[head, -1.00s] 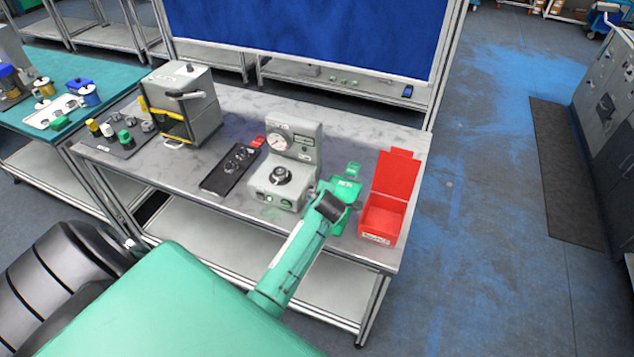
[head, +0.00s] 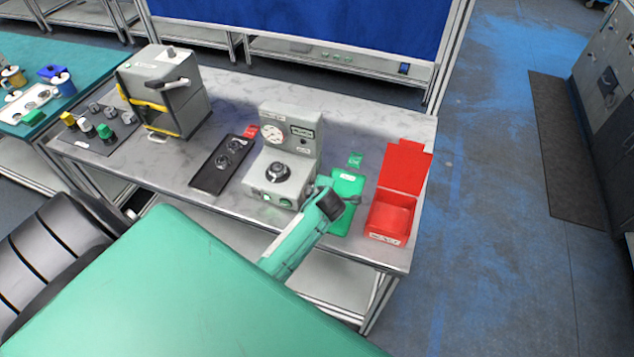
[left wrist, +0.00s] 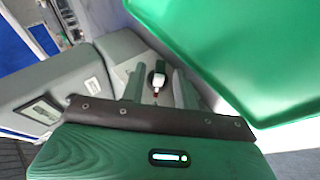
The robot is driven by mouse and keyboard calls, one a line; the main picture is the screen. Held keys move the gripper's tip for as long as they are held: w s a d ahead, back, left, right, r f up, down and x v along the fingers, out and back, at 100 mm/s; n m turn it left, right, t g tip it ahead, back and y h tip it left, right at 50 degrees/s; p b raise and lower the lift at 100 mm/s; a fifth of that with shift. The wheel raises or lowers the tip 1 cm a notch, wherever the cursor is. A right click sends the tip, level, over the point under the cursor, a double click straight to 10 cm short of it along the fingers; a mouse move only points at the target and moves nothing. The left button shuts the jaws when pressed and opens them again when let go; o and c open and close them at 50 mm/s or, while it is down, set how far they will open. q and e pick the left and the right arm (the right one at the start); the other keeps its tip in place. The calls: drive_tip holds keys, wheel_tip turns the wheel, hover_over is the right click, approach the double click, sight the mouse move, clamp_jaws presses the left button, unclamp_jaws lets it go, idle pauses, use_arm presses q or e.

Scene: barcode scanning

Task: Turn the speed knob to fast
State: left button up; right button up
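A grey control box (head: 305,140) stands on the bench, with a round gauge (head: 271,133) on its upright panel. A dark round knob (head: 277,173) sits on its lower front, with green buttons below. Which way the knob points is too small to tell. My left arm's dark wrist end (head: 331,203) is at the box's right front corner, to the right of the knob; its fingers are hidden in the head view. In the left wrist view my left gripper (left wrist: 158,85) has its fingers apart, with a small white-and-red part (left wrist: 156,80) visible between or beyond them. My right gripper is not visible.
A green tray (head: 347,183) lies right of the box, beside my wrist. An open red bin (head: 390,230) stands at the bench's right end. A black panel with knobs (head: 210,178) lies left of the box. A grey machine (head: 185,100) stands further left.

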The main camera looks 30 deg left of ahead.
use_arm(q)
drive_tip(key=c, duration=0.5)
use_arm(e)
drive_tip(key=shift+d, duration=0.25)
